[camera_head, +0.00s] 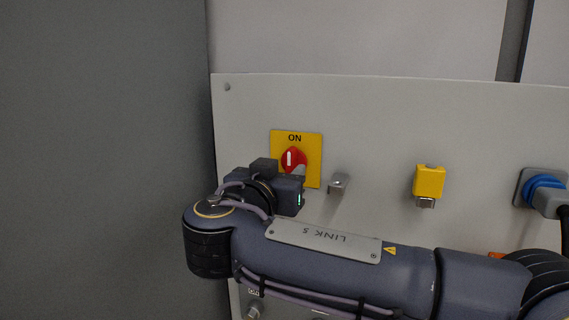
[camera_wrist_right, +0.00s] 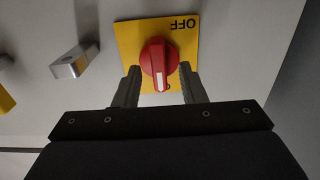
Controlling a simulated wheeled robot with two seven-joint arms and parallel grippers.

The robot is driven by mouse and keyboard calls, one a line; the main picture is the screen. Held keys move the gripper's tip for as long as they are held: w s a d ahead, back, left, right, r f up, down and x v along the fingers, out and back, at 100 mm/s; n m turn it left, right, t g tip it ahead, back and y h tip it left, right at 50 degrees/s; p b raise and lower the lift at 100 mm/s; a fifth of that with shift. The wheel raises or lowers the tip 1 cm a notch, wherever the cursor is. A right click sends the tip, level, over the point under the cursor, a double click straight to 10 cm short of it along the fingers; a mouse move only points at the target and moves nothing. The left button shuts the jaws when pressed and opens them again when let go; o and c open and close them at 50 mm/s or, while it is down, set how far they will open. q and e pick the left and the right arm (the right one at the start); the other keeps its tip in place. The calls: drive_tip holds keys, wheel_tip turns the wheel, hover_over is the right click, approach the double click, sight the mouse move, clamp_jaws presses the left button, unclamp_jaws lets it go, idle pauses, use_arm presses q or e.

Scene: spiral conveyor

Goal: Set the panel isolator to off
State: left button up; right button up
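The panel isolator is a red rotary knob (camera_head: 292,158) on a yellow plate (camera_head: 312,145) on the pale panel. In the head view the right gripper (camera_head: 298,174) partly covers the plate. My left gripper is out of view.
A small metal latch (camera_head: 339,183) sticks out right of the plate. Further right are a yellow block (camera_head: 429,181) with a metal end and a blue connector (camera_head: 545,188) with a grey plug. My right arm covers much of the lower panel.

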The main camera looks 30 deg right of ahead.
drive_tip(key=shift+x, duration=0.8)
clamp_jaws()
